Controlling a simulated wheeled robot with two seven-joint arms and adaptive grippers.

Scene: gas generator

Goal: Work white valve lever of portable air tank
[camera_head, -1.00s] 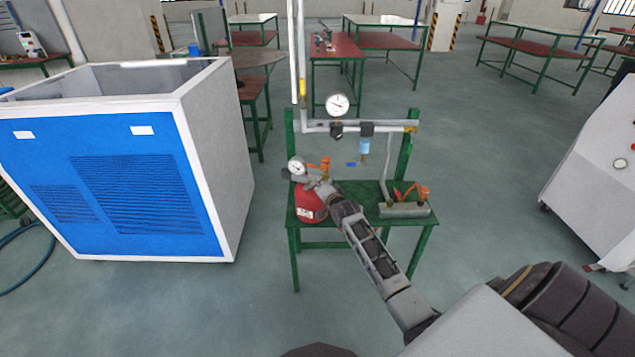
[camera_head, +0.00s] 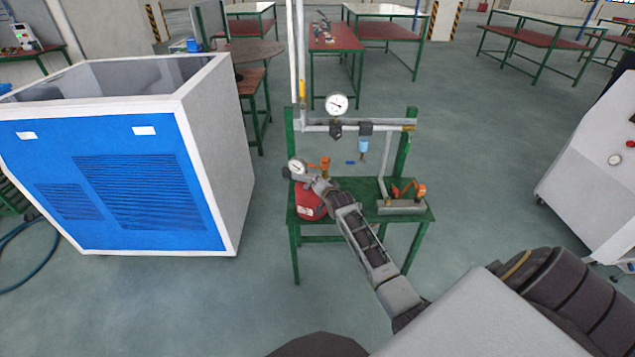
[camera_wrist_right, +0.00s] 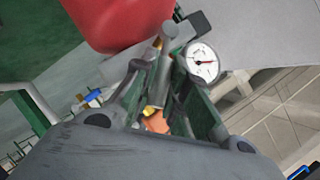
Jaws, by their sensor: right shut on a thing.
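The red portable air tank (camera_head: 310,205) sits on the left part of the green table, with a white round gauge (camera_head: 297,167) at its top and an orange part (camera_head: 325,165) beside it. My right gripper (camera_head: 318,184) is at the top of the tank, below and right of the gauge. In the right wrist view the tank (camera_wrist_right: 118,22) and the gauge (camera_wrist_right: 202,62) show beyond the fingers. The right gripper (camera_wrist_right: 165,88) is shut on a grey fitting (camera_wrist_right: 167,50) at the tank's top. The white valve lever itself cannot be made out. My left gripper is not in view.
The green table (camera_head: 357,187) also carries a pipe frame with a gauge (camera_head: 336,104) and an orange-handled device (camera_head: 403,206) at right. A blue and white cabinet (camera_head: 215,150) stands left. A white cabinet (camera_head: 590,170) stands right. Floor in front is open.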

